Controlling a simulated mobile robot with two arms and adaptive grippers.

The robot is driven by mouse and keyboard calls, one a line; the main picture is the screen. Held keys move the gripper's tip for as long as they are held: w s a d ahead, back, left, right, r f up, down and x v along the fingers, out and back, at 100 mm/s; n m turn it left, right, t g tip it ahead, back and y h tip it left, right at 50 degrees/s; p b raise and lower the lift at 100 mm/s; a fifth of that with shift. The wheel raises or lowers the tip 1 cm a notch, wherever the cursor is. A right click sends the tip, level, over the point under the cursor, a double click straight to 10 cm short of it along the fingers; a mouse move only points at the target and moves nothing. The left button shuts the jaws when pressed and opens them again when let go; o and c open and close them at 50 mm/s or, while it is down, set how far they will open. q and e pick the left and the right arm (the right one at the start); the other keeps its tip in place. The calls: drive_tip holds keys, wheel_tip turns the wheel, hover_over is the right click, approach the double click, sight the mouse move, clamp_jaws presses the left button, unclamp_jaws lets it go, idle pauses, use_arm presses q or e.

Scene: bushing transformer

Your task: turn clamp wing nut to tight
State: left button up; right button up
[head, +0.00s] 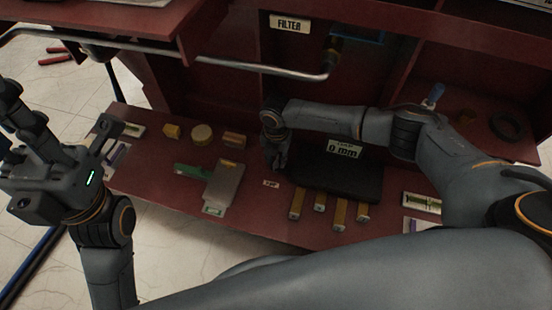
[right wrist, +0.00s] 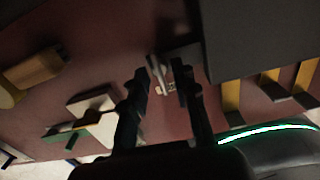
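The clamp wing nut seems to be the small pale grey upright piece (right wrist: 157,70) in the right wrist view, at the edge of a dark block (right wrist: 260,40). My right gripper (right wrist: 160,78) is open, with one finger on each side of this piece; a gap shows at the fingers, and contact cannot be told. In the head view my right gripper (head: 277,158) points down at the left end of the dark block (head: 335,180) and hides the nut. My left gripper (head: 68,135) is raised at the left, fingers spread, empty and away from the shelf.
A small white label (head: 270,183) lies near the block. Several yellow-brown bars (head: 319,201) stick out at its front. A grey plate with a green part (head: 225,185) and a round tan piece (head: 202,135) lie to the left. A metal rail (head: 260,68) runs above.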

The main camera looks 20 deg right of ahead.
clamp_jaws()
drive_tip(key=shift+r, duration=0.1)
